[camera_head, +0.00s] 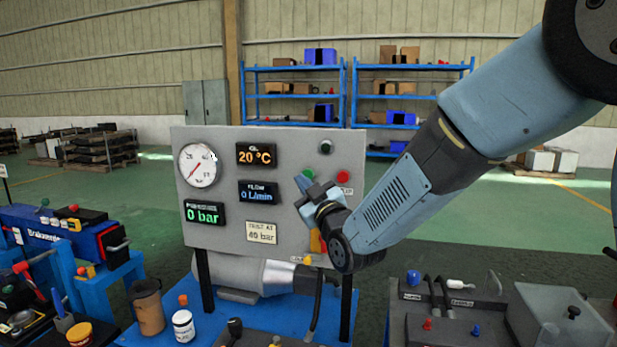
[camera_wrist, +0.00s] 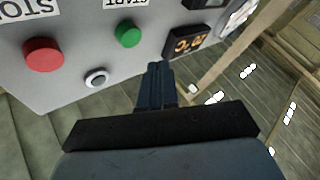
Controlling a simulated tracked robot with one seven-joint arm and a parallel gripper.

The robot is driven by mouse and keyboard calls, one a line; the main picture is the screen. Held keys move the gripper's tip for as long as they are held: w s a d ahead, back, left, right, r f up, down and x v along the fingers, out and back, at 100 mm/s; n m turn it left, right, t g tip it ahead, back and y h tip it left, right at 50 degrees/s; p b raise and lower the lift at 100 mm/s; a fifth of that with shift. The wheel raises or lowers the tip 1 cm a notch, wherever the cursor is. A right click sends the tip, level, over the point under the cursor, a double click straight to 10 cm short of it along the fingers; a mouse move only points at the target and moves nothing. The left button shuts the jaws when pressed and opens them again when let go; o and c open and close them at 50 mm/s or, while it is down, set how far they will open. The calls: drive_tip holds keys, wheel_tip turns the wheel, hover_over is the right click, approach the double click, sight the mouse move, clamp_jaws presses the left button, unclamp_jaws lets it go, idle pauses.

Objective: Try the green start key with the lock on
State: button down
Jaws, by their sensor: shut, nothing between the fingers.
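The green start key (camera_head: 309,174) is on the right part of the grey panel (camera_head: 240,225), left of the red stop key (camera_head: 343,177). The wrist view shows the green key (camera_wrist: 128,34) by its START label and the red key (camera_wrist: 43,54) by its STOP label. My gripper (camera_head: 303,183) is shut and empty, in front of the panel close to the green key. Its fingertips (camera_wrist: 155,68) appear below and right of the green key in the wrist view; contact cannot be told. An orange piece (camera_head: 315,240), partly hidden by my arm, may be the lock; its state is unclear.
A round dark knob with a pale ring (camera_head: 326,147) sits above the keys. A dial gauge (camera_head: 198,165) and displays fill the panel's left. A blue bench (camera_head: 160,335) with a cup and jar stands below. A tray of small parts (camera_head: 440,315) is at right.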

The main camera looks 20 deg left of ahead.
drive_tip(key=shift+s+d, duration=0.15)
drive_tip(key=shift+s, duration=1.1)
drive_tip(key=w+d+r+m+h, duration=0.1)
drive_tip(key=w+d+m+h, duration=0.15)
drive_tip(key=d, duration=0.55)
drive_tip(key=w+d+m+h, duration=0.2)
drive_tip(key=w+d+h, duration=0.15)
drive_tip(key=d, duration=0.45)
drive_tip(key=s+d+m+g+h, duration=0.1)
drive_tip(key=s+d+m+h, duration=0.15)
drive_tip(key=d, duration=0.55)
drive_tip(key=s+d+m+g+h, duration=0.1)
drive_tip(key=d+h, duration=0.2)
drive_tip(key=d, duration=0.4)
drive_tip(key=s+d+f+m+g+h, duration=0.2)
drive_tip(key=s+d+m+g, duration=0.1)
drive_tip(key=s+d, duration=0.6)
drive_tip(key=s+d+f+m+g+h, duration=0.3)
drive_tip(key=s+d, duration=0.6)
drive_tip(key=s, duration=0.3)
drive_tip(key=shift+d+f+m, duration=0.15)
drive_tip(key=shift+f+m, duration=0.2)
drive_tip(key=shift+m, duration=0.35)
